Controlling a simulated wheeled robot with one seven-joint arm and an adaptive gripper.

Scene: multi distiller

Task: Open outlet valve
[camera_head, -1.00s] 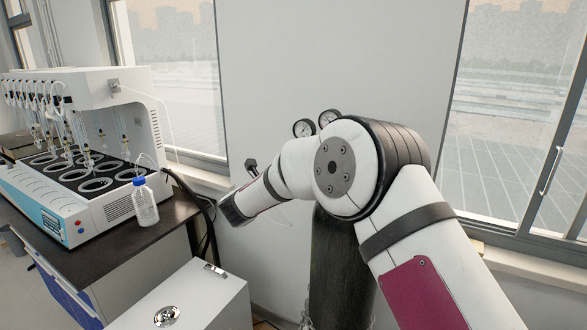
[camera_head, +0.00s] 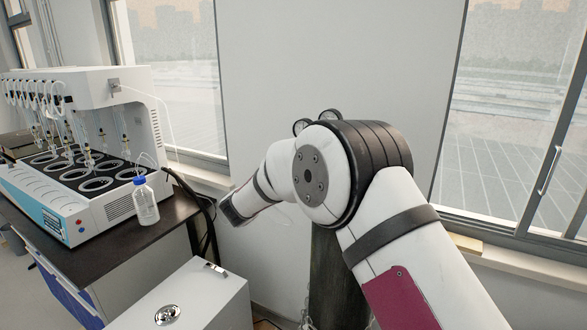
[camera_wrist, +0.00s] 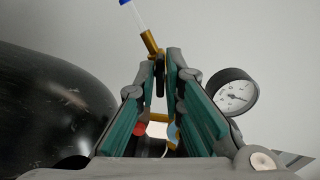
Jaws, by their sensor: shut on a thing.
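In the wrist view my gripper (camera_wrist: 161,62) has its teal-padded fingers closed on a thin dark piece (camera_wrist: 160,78), which looks like the outlet valve's handle seen edge-on. Beyond the fingertips is a brass fitting (camera_wrist: 150,42) with a clear tube and a blue end. A round white-faced gauge (camera_wrist: 235,95) is right of the fingers. Red and brass parts show partly between the fingers. The large black gas cylinder (camera_wrist: 45,110) fills the left side. In the head view the cylinder (camera_head: 328,270) stands behind my arm, which hides the gripper and valve.
A white multi-position distiller (camera_head: 120,190) stands on the dark-topped bench (camera_head: 110,255) at left, with a blue-capped bottle (camera_head: 145,205) beside it. A white box (camera_head: 205,290) is in front. Windows and a plain wall lie behind.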

